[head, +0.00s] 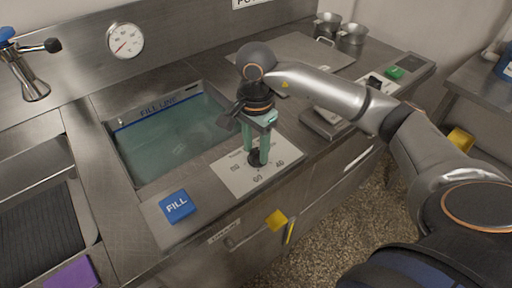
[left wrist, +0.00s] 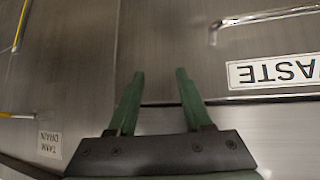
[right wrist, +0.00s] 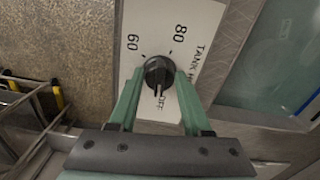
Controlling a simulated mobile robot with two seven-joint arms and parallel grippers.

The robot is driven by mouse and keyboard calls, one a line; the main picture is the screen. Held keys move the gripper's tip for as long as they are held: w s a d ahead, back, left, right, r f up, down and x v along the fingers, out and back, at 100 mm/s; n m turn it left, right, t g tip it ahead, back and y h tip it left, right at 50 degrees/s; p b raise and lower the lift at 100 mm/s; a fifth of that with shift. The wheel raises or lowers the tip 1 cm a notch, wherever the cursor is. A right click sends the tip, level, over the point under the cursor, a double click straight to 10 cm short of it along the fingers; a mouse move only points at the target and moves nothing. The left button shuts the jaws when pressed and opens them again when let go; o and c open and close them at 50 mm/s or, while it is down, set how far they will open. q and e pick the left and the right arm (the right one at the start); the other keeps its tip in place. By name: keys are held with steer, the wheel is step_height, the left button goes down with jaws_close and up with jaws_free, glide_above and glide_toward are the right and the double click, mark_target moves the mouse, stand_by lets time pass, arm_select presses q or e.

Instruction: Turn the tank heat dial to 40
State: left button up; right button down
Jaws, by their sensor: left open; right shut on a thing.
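The tank heat dial (right wrist: 159,72) is a black round knob on a white label plate (right wrist: 148,28) printed with TANK HEAT, OFF, 60 and 80. Its white pointer line faces the OFF print in the right wrist view. In the head view the dial (head: 255,161) is partly hidden by my right gripper (head: 258,158); 40 and 60 show on the plate. My right gripper (right wrist: 159,78) points down, its green fingers shut on the dial from both sides. My left gripper (left wrist: 160,73) is open and empty, facing a metal front with a WASTE label.
The water tank (head: 165,135) lies behind and left of the plate. A blue FILL button (head: 177,205) is left of it. A round gauge (head: 125,41) hangs on the back wall. A scale (head: 328,122) stands to the right. Yellow handles (head: 277,220) project from the counter front.

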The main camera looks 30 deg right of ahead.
mark_target(255, 150)
steer(key=m+b, duration=0.1)
steer(key=m, duration=0.2)
steer(key=shift+w, duration=0.1)
steer(key=m, duration=0.4)
steer(key=shift+w+b, duration=0.1)
steer(key=shift+b, duration=0.3)
steer(key=shift+w+d+m, duration=0.1)
steer(key=shift+m, duration=2.4)
steer(key=shift+c, duration=1.8)
jaws_free()
step_height(255, 150, up, 13)
steer(key=p, duration=0.2)
steer(key=shift+f, duration=0.2)
